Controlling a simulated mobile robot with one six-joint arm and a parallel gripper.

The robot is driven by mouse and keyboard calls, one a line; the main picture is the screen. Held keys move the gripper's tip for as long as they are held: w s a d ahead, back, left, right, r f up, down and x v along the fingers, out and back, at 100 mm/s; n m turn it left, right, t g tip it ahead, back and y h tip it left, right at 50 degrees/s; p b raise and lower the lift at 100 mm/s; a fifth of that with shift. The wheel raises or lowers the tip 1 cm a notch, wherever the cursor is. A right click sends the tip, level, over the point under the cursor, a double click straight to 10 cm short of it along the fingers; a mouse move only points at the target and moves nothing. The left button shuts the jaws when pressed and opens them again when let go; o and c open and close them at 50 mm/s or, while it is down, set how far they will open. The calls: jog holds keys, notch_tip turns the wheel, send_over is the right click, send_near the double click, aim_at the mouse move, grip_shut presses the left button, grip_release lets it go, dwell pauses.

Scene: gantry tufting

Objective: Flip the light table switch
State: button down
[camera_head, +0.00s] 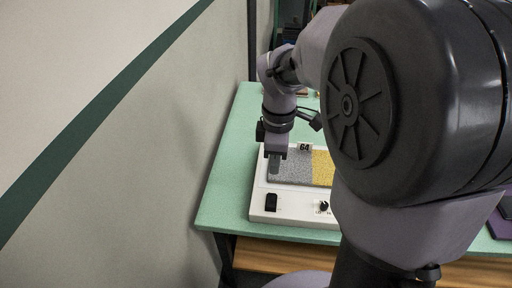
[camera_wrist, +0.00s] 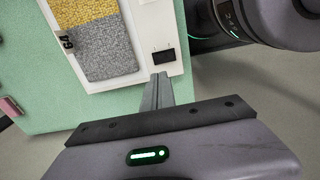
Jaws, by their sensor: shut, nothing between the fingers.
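The light table (camera_head: 290,215) is a white box on the green table, with grey and yellow textured samples on its top. Its switch (camera_head: 271,203) is a black rocker at the front left of the box; the wrist view also shows the switch (camera_wrist: 163,56) near the box's edge. My gripper (camera_head: 274,168) points down, shut and empty, and in the head view it appears in front of the grey sample, behind the switch. In the wrist view my gripper's fingertips (camera_wrist: 160,76) appear just below the switch, and a gap seems to remain. The rocker's position is not clear.
A black knob (camera_head: 323,206) sits right of the switch, partly beside my arm. A "64" tag (camera_head: 304,147) stands at the samples' far edge. The green tabletop (camera_head: 225,190) is clear on the left, beside the wall. My arm hides the right side.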

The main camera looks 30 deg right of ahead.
aim_at(272, 196)
notch_tip(272, 196, down, 12)
jog(key=b, duration=0.5)
jog(key=shift+r+b, duration=0.2)
jog(key=shift+b, duration=0.15)
jog(key=shift+r, duration=0.1)
